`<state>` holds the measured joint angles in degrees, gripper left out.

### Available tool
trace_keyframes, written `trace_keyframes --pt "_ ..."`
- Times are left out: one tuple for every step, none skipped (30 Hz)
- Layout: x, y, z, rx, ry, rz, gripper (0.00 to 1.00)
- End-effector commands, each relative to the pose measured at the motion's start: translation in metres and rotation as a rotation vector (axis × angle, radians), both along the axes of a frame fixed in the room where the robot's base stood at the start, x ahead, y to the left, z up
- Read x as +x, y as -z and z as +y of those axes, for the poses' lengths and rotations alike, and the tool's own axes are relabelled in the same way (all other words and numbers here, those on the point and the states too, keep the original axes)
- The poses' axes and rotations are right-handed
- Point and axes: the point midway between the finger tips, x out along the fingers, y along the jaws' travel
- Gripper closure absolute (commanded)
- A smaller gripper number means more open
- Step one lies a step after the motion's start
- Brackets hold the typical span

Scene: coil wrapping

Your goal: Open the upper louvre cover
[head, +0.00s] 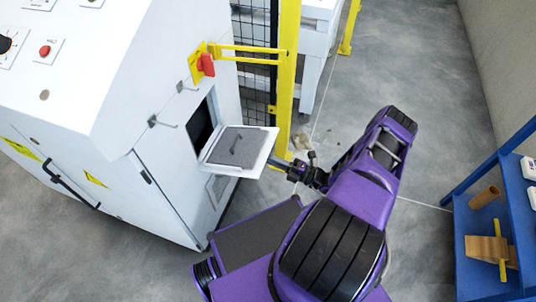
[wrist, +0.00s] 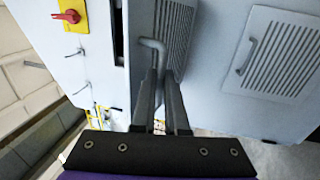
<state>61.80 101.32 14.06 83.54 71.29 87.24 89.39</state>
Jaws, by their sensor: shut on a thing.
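The upper louvre cover (head: 214,158) is a white panel with a grey slatted middle. In the head view it stands out from the white machine, beside a dark opening (head: 201,128) in the machine's side. In the wrist view its slatted face (wrist: 178,28) lies behind my fingers, and a grey bent handle (wrist: 153,44) runs down between them. My gripper (wrist: 161,100) is shut on that handle. In the head view my gripper (head: 297,171) is at the cover's right edge; the grip itself is too small to make out there.
A lower louvre cover (head: 218,188) sits flat in the machine below; it also shows at the right of the wrist view (wrist: 280,58). A red switch (head: 206,65) and a yellow post (head: 287,70) stand close behind. A blue shelf (head: 478,240) is at right, with open floor between.

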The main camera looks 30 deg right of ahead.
Motion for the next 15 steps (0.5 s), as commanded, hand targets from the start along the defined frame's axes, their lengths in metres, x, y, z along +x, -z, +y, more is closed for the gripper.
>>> trace_keyframes --pt "0.0007 0.0022 0.004 0.004 -0.006 0.001 1.0" --pt "0.0007 0.0032 0.0039 0.004 -0.007 0.001 1.0" --pt "0.0006 0.0044 0.0039 0.004 -0.007 0.001 1.0" --pt "0.0004 0.0052 0.0039 0.005 -0.007 0.001 1.0" --pt "0.0003 0.0059 0.0039 0.005 -0.007 0.001 1.0" --pt "0.0002 0.0066 0.004 0.005 -0.007 0.001 1.0" --pt "0.0002 0.0072 0.004 0.005 -0.007 0.001 1.0" --pt "0.0002 0.0075 0.004 0.005 -0.007 0.001 1.0" --pt "0.0002 0.0079 0.0038 0.005 -0.007 0.001 1.0" --pt "0.0002 0.0081 0.0038 0.005 -0.007 0.001 1.0" --pt "0.0002 0.0082 0.0038 0.005 -0.007 0.001 1.0" --pt "0.0002 0.0082 0.0037 0.005 -0.007 0.001 1.0" --pt "0.0002 0.0082 0.0036 0.005 -0.007 0.001 1.0" --pt "0.0002 0.0082 0.0036 0.005 -0.007 0.001 1.0" --pt "0.0002 0.0082 0.0036 0.005 -0.007 0.001 1.0"
